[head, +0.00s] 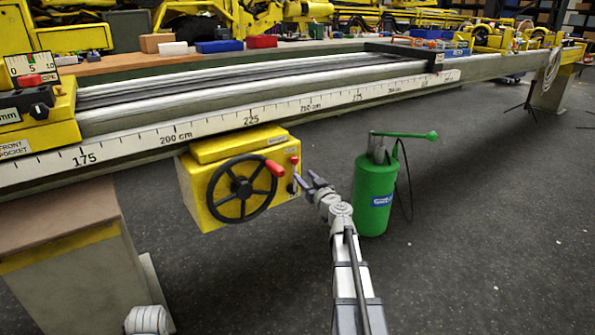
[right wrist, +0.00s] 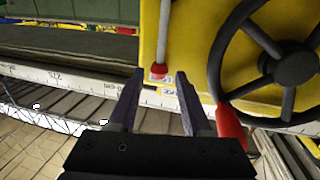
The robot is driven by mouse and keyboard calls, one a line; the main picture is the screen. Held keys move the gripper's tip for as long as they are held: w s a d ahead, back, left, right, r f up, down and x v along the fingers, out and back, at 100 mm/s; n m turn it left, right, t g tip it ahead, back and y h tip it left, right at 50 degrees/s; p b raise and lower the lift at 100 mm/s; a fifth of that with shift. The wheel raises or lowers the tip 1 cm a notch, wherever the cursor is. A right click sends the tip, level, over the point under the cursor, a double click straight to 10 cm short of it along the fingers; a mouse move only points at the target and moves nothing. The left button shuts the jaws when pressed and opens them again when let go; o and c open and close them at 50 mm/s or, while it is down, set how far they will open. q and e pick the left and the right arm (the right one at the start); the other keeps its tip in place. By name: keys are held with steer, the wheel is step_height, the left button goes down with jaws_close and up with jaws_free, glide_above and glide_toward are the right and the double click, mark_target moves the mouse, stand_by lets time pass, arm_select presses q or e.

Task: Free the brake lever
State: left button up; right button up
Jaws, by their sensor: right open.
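A yellow box (head: 214,187) hangs under the long beam and carries a black handwheel (head: 240,189) with a red handle (head: 275,168). On the box's right side stands a short lever with a red knob (head: 294,160), which I take for the brake lever. In the right wrist view, which looks upside down, its grey stem (right wrist: 164,30) and red knob (right wrist: 159,72) show. My right gripper (head: 304,178) is open in front of the lever, its fingertips on either side of the knob in the right wrist view. I cannot tell the remaining depth gap. My left gripper is not in view.
The beam's ruler (head: 215,125) runs above the box. A green canister (head: 374,195) with a pump handle and hose stands on the floor right of my right arm. A grey pedestal (head: 70,250) supports the beam at left. The floor at right is open.

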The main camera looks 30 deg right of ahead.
mark_target(295, 167)
steer(key=w, duration=0.6)
steer(key=shift+w+d, duration=0.15)
steer(key=shift+d, duration=0.25)
steer(key=shift+f, duration=0.1)
jaws_close()
stand_by(0.8)
